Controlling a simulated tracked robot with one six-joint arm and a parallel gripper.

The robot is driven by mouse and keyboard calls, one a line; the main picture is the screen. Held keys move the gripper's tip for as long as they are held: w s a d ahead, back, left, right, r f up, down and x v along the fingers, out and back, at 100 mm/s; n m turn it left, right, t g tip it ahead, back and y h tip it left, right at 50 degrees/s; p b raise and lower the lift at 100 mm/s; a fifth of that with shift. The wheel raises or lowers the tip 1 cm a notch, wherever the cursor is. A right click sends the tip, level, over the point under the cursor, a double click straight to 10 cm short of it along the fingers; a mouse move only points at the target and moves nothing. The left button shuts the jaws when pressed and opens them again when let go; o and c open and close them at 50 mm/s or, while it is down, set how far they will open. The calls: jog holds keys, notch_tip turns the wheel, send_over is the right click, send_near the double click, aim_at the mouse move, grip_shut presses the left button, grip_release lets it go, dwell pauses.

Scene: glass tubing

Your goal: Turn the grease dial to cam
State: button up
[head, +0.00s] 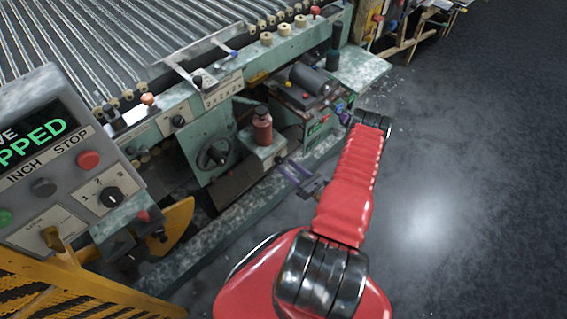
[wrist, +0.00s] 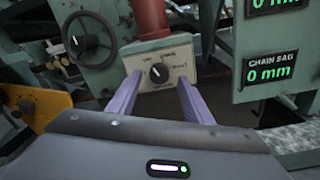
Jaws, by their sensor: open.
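The grease dial (wrist: 158,73) is a small black knob on a pale box (wrist: 175,58) under a red cylinder (wrist: 151,20) in the wrist view. Its white mark seems to point up and left. Small labels surround it, too blurred to read surely. My gripper (wrist: 158,79) is open, its two purple fingers spread on either side of the dial, slightly below it. I cannot tell whether they touch the panel; nothing is held. In the head view my gripper (head: 290,172) is just right of the box below the red bottle (head: 262,127); the dial is not clear there.
A black handwheel (wrist: 88,38) is left of the box, and it also shows in the head view (head: 214,153). Green readout panels (wrist: 268,68) stand to the right. A control console (head: 70,165) and yellow guard (head: 170,228) are at left. Open floor (head: 450,170) lies right.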

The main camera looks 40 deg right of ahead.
aim_at(281, 162)
jog(key=shift+w+a, duration=0.15)
jog(key=shift+w, duration=1.65)
jog(key=c, duration=1.1)
